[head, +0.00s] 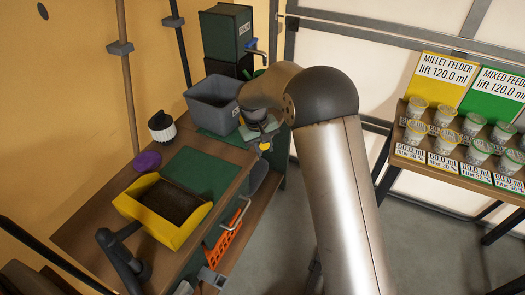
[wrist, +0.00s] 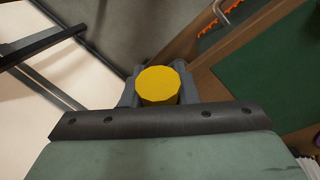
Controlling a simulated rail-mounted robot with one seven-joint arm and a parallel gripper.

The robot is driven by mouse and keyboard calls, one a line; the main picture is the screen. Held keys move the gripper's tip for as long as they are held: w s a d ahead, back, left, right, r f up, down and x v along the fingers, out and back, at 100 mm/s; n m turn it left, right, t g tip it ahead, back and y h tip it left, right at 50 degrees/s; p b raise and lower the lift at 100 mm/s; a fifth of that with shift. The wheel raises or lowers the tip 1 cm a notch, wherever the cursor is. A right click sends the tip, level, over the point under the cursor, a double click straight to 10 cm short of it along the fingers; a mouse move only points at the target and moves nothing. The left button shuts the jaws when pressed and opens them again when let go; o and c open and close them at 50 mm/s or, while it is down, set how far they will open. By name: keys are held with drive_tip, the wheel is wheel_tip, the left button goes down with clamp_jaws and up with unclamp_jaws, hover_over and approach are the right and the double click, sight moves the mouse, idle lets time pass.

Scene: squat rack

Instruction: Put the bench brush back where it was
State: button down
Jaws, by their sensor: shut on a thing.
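My gripper (wrist: 158,92) is shut on a yellow round-ended thing (wrist: 158,84), which I take to be the end of the bench brush's handle. The rest of the brush is hidden below it in the wrist view. In the head view my gripper (head: 264,143) is at the far right edge of the workbench, partly hidden by my arm. A small bit of yellow shows there. A grey rounded shape hangs just below it; I cannot tell whether it is part of the brush.
The workbench (head: 83,228) carries a grey bin (head: 213,108), a yellow tray (head: 150,225), a black-and-white round pot (head: 161,127) and a purple item (head: 146,161). A feeder shelf (head: 450,163) with cups stands at the right. Floor is clear between.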

wheel_tip(320, 180, down, 6)
drive_tip(key=w, duration=0.2)
drive_tip(key=shift+w+a+r+p, duration=0.15)
drive_tip(key=shift+a+p, duration=0.1)
drive_tip(key=shift+p, duration=0.15)
drive_tip(key=c, duration=1.1)
unclamp_jaws()
drive_tip(key=shift+c, duration=0.2)
drive_tip(key=r, duration=0.4)
drive_tip(key=a+r+b, duration=0.1)
drive_tip(key=r, duration=0.3)
drive_tip(key=s+a+r, duration=0.1)
drive_tip(key=r, duration=0.3)
